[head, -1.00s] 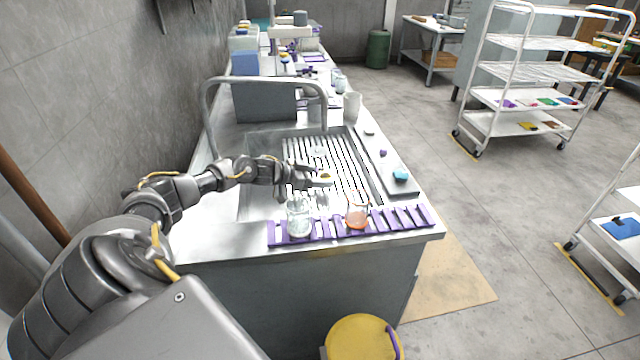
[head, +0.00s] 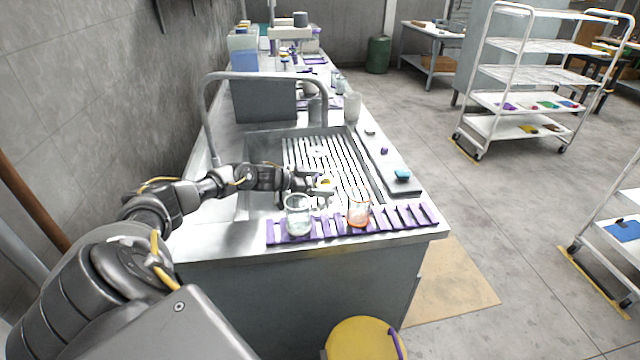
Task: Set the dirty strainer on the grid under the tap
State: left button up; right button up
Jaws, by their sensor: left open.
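The metal tap (head: 265,77) arches over the sink at the end of the counter. The slatted grid (head: 345,172) lies in the sink beneath it. My left gripper (head: 328,186) is open, low over the near part of the grid and behind the glass beakers. A small yellowish round thing (head: 326,182) shows between its fingers. It may be the dirty strainer, but it is too small and too covered to be sure. I cannot tell whether it touches the grid. A small pale round piece (head: 317,151) lies farther back on the grid. My right gripper is not in view.
A purple rack (head: 405,216) runs along the counter's front edge, with a clear beaker (head: 298,217) and an orange-tinted beaker (head: 358,209) at it. A grey ledge (head: 385,165) on the right holds a teal piece (head: 402,175). A yellow bin (head: 362,340) stands below.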

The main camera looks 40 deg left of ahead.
pick_arm(q)
jog(key=shift+r, duration=0.15)
jog(key=shift+s+a, duration=0.15)
jog(key=shift+s, duration=0.1)
jog(key=v, duration=0.5)
jog(key=shift+s+b, duration=0.15)
jog(key=shift+b, duration=0.2)
jog(key=shift+v, duration=0.85)
jog(key=shift+r, duration=0.1)
